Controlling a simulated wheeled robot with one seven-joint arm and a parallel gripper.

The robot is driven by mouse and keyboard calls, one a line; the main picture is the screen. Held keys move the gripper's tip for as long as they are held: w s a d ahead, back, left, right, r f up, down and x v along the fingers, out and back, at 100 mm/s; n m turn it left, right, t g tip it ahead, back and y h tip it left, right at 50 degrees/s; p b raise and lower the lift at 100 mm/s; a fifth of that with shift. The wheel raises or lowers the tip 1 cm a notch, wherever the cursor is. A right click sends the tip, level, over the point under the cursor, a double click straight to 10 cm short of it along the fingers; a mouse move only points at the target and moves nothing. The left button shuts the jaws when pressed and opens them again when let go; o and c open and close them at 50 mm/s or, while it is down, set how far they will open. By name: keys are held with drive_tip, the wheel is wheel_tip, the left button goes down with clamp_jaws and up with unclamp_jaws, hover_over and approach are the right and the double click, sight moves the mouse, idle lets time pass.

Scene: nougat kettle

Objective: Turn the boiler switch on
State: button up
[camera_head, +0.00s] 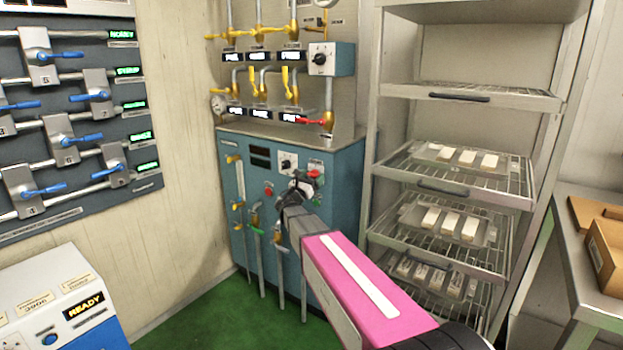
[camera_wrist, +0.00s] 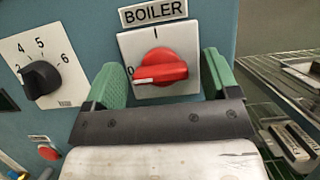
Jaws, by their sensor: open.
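The boiler switch (camera_wrist: 160,67) is a red rotary knob on a white square plate under a "BOILER" label (camera_wrist: 153,13) in the wrist view. Its handle lies roughly sideways, its left end near the 0 mark; the I mark is above it. My gripper (camera_wrist: 162,70) is open, with one green finger on each side of the knob; I cannot tell whether they touch it. In the head view my gripper (camera_head: 298,192) is in front of the blue cabinet (camera_head: 342,200), and a bit of the red boiler switch (camera_head: 314,174) shows beside it.
A black dial (camera_wrist: 42,79) with numbers and a red button (camera_wrist: 48,151) are left of the switch. Pipes with valve handles (camera_head: 256,230) run down the cabinet's left front. A wire rack (camera_head: 455,185) with trays stands close on the right.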

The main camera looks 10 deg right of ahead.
drive_tip(key=c, duration=0.9)
drive_tip(key=shift+m, duration=0.4)
drive_tip(key=m+g+h, duration=0.1)
drive_tip(key=m, duration=0.2)
drive_tip(key=m+g+h, duration=0.1)
drive_tip(key=m+g, duration=0.1)
drive_tip(key=m, duration=0.1)
drive_tip(key=shift+w+a, duration=0.1)
drive_tip(key=shift+w, duration=0.05)
drive_tip(key=m+g, duration=0.1)
drive_tip(key=m, duration=0.2)
drive_tip(key=m+g, duration=0.2)
drive_tip(key=m, duration=0.1)
drive_tip(key=shift+r+h, duration=0.1)
drive_tip(key=shift+h, duration=0.3)
drive_tip(key=m+g, duration=0.1)
drive_tip(key=m, duration=0.4)
drive_tip(key=shift+m+g+y, duration=0.3)
drive_tip(key=shift+g, duration=0.1)
drive_tip(key=shift+m+g+y, duration=0.6)
drive_tip(key=shift+m+y, duration=0.1)
drive_tip(key=shift+m, duration=1.5)
